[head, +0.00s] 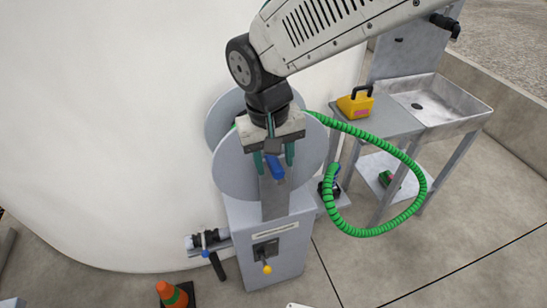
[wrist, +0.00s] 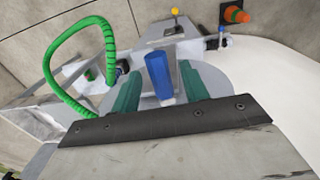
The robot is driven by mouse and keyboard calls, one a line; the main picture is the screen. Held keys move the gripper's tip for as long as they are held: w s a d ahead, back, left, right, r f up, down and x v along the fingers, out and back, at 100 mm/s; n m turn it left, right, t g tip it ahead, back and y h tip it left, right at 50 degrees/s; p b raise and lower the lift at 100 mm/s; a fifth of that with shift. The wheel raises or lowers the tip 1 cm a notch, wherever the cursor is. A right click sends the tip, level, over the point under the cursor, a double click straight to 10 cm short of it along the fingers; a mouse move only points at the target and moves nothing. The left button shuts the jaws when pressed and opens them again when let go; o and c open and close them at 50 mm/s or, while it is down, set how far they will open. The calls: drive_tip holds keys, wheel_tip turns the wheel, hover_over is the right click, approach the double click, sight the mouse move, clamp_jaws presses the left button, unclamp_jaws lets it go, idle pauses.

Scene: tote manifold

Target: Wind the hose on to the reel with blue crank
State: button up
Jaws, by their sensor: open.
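The reel (head: 232,165) has two grey discs and stands on a grey box-shaped pedestal (head: 275,270) against a white curved wall. Its blue crank handle (head: 276,168) shows at the front, and also in the wrist view (wrist: 158,76). My gripper (head: 273,158) is open, with its green fingers on either side of the blue handle. In the wrist view the handle stands between the fingertips (wrist: 160,88); I cannot tell whether they touch it. The green ribbed hose (head: 418,190) loops out to the right of the reel and back to its lower right side. My gripper hides part of the reel.
A yellow box (head: 355,103) sits on a grey bench beside a metal sink (head: 435,105) at the right. A yellow-knobbed lever (head: 267,268) is on the pedestal front. A pipe valve (head: 210,242) and an orange cone (head: 172,294) are at lower left. Floor at lower right is clear.

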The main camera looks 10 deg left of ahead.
drive_tip(key=shift+f, duration=0.2)
clamp_jaws()
drive_tip(key=shift+d+r, duration=0.1)
